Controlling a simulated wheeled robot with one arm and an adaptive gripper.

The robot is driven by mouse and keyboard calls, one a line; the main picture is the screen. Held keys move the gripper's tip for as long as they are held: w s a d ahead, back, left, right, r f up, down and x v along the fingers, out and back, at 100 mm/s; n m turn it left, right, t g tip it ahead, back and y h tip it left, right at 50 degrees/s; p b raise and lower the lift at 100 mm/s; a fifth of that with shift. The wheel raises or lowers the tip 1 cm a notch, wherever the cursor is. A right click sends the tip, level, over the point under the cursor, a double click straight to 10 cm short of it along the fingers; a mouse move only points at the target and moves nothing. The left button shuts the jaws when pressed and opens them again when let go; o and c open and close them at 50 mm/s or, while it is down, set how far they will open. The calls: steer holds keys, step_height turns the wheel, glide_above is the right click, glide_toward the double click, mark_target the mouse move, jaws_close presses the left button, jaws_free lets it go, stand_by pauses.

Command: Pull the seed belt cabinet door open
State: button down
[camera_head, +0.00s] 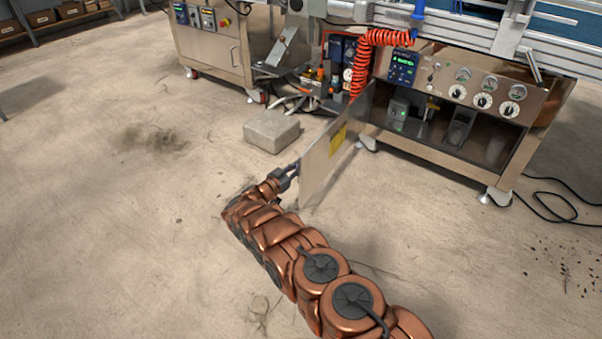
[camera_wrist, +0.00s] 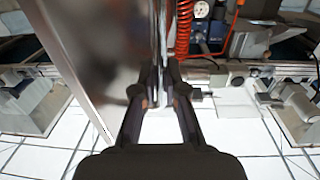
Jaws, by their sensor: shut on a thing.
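The seed belt cabinet door (camera_head: 318,172) is a flat metal panel with a yellow label (camera_head: 337,140). It stands swung out from the left side of the cabinet (camera_head: 437,157), whose front opening shows dark inside with several devices in it. My gripper (camera_head: 295,170) is shut on the door near its free outer edge. In the wrist view the fingers (camera_wrist: 160,88) close together at a narrow upright metal part, with the door panel (camera_wrist: 95,50) filling the left. Whether they hold a handle or the edge itself is hard to tell.
A pale block (camera_head: 271,131) lies on the floor left of the door. A red coiled hose (camera_head: 362,65) and cables hang behind it. Another metal cabinet (camera_head: 213,52) stands at the back left. The floor to the left is mostly clear; a black cable (camera_head: 548,207) lies at the right.

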steer(key=shift+w+a+g+b, duration=0.3)
steer(key=shift+w+a+b, duration=0.2)
steer(key=shift+w, duration=0.1)
steer(key=shift+r, duration=0.1)
steer(key=c, duration=1.5)
jaws_free()
steer(key=shift+w, duration=0.1)
steer(key=shift+a, duration=0.15)
steer(key=v, duration=1.2)
steer(key=shift+f, duration=0.2)
steer(key=shift+r, duration=0.1)
